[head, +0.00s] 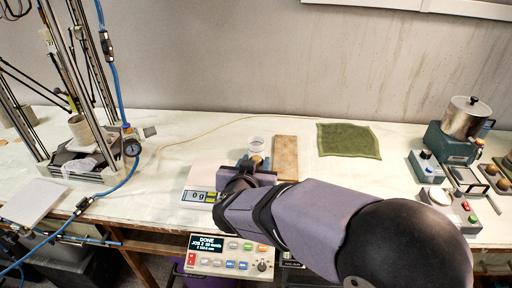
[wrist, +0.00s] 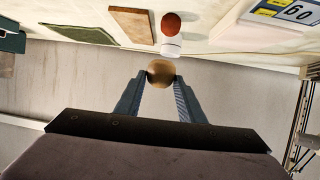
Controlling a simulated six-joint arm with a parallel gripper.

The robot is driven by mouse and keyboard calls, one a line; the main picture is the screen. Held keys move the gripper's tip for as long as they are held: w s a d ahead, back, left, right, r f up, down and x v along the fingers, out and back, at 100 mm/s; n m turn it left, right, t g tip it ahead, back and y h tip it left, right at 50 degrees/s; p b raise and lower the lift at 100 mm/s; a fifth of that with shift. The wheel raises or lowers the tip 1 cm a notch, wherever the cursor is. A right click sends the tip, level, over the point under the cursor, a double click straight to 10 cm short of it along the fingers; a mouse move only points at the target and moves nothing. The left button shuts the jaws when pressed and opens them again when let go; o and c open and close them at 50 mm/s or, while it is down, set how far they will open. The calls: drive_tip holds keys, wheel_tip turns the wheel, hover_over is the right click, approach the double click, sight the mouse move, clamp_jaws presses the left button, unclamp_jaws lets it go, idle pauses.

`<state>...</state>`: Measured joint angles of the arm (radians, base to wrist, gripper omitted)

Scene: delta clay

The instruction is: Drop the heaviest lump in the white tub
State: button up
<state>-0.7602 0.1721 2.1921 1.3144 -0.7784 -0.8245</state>
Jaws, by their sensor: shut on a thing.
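A tan, round lump (wrist: 161,73) is between the fingertips of my gripper (wrist: 160,80) in the wrist view. My gripper is shut on it and holds it against the view of the wall. In the head view my gripper (head: 254,163) is just in front of the white tub (head: 256,140), with the wrist hiding much of the area below. The white tub (wrist: 171,48) appears close to the held lump in the wrist view. A red-brown lump (wrist: 171,24) shows beside the tub; whether it touches it I cannot tell.
A wooden board (head: 285,158) lies right of the tub, with a green cloth (head: 348,140) farther right. The table left of the tub is fairly clear.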

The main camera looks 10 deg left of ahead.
drive_tip(key=w+d+m+g+h+p, duration=0.1)
drive_tip(key=w+d+m+h+p, duration=0.1)
drive_tip(key=d+p, duration=0.55)
drive_tip(key=w+d+m+h+p, duration=0.2)
drive_tip(key=d+p, duration=0.3)
drive_tip(key=d, duration=0.5)
drive_tip(key=w+d+r+n+y+p, duration=0.2)
drive_tip(key=w+d+r+p, duration=0.1)
drive_tip(key=w+d+p, duration=0.45)
drive_tip(key=w+a+r+n+y+p, duration=0.1)
drive_tip(key=w+a+n+y+p, duration=0.2)
drive_tip(key=w+a+n+y, duration=0.5)
drive_tip(key=a+r+n+g+y, duration=0.1)
drive_tip(key=a+n+g+y, duration=0.1)
drive_tip(key=a, duration=1.3)
drive_tip(key=n+y, duration=0.1)
drive_tip(key=y, duration=0.1)
drive_tip(key=shift+s+a+n+g+y, duration=0.3)
drive_tip(key=shift+a+n+g, duration=0.05)
drive_tip(key=shift+n+g, duration=0.05)
